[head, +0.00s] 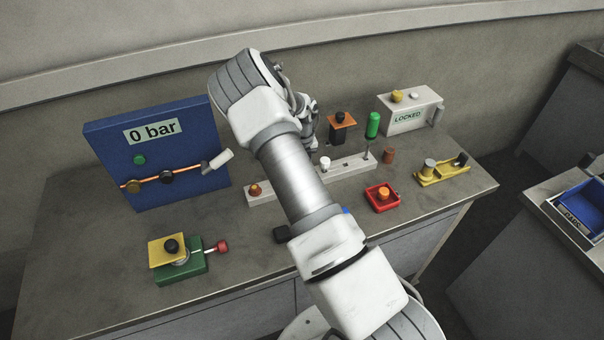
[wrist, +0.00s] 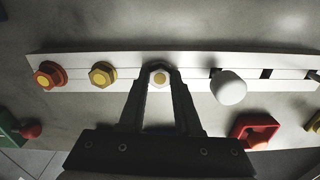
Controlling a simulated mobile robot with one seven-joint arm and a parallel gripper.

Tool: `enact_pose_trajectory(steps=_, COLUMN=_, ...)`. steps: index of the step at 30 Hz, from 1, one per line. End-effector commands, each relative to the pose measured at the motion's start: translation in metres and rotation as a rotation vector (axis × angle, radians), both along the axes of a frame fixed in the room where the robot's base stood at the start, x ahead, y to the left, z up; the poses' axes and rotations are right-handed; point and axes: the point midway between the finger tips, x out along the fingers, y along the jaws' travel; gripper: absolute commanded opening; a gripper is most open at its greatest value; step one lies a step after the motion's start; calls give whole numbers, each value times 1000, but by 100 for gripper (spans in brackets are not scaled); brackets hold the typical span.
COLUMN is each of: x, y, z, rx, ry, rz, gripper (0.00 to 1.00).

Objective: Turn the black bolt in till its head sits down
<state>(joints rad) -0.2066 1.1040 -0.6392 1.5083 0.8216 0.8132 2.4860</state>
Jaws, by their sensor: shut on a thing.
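Whether the piece sits flush on the bar cannot be told from above. I cannot pick out a black bolt for certain. In the head view my arm hides the gripper's tips and the middle of the white bar (head: 262,201).
Along the bar are an orange-red bolt (wrist: 49,75), a yellow bolt (wrist: 103,74) and a white knob (wrist: 228,87). A red holder (head: 382,198) stands in front. A blue panel (head: 105,160) is at the left, a green clamp (head: 182,268) in front of it.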

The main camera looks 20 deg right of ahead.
Motion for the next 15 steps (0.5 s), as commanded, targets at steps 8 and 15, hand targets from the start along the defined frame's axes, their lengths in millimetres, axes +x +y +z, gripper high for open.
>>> enact_pose_trajectory(steps=8, x=1, y=-1, z=1, rx=-2, ry=-4, rz=-313, gripper=0)
enact_pose_trajectory(steps=15, x=2, y=-1, z=1, rx=-1, ry=-5, rz=-375, gripper=0)
